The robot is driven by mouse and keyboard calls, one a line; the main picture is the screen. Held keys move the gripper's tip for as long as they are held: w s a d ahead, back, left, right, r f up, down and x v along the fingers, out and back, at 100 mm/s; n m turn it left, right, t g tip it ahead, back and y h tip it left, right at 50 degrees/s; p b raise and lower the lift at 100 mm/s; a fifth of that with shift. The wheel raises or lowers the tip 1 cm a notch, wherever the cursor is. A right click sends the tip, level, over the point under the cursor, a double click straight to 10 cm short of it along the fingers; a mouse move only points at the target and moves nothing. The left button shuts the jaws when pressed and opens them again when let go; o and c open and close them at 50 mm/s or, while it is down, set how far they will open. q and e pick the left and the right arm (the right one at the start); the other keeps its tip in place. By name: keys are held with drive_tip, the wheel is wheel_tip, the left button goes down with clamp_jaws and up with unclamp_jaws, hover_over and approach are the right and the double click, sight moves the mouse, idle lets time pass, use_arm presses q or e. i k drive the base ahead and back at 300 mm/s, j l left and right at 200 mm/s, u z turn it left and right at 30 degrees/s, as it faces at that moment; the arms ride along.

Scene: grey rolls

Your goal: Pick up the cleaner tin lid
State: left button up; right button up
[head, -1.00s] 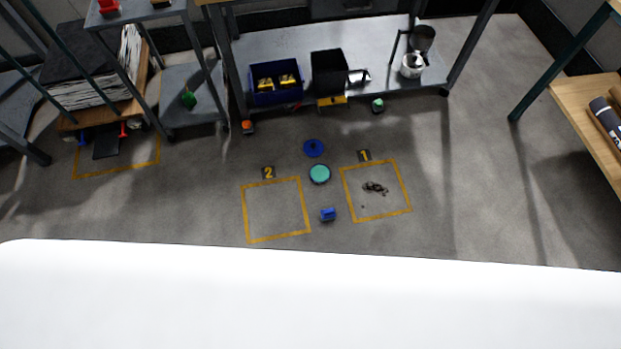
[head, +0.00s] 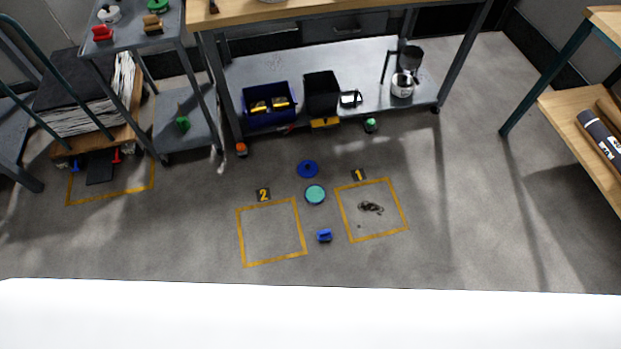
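A round teal disc-like thing (head: 315,194) with a dark rim lies on the grey floor between the two yellow-outlined squares. A flat round blue thing (head: 308,169) with a darker centre lies just beyond it, apart from it. Either could be the cleaner tin lid; I cannot tell which from this height. A small blue block-like object (head: 324,236) lies nearer to me. Neither of my grippers shows in the head view.
Yellow floor square 1 (head: 405,215) holds dark crumbs (head: 370,207); square 2 (head: 239,240) is empty. Behind stands a workbench with a lower metal shelf (head: 350,62) bearing a blue bin (head: 268,118) and a black bin (head: 321,108). Open floor lies at right.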

sight(308, 169)
drive_tip(key=z, duration=0.3)
drive_tip(key=i+j+z, duration=0.2)
drive_tip(key=z, duration=0.3)
drive_tip(key=i+j+z, duration=0.15)
drive_tip(key=j+z, duration=0.3)
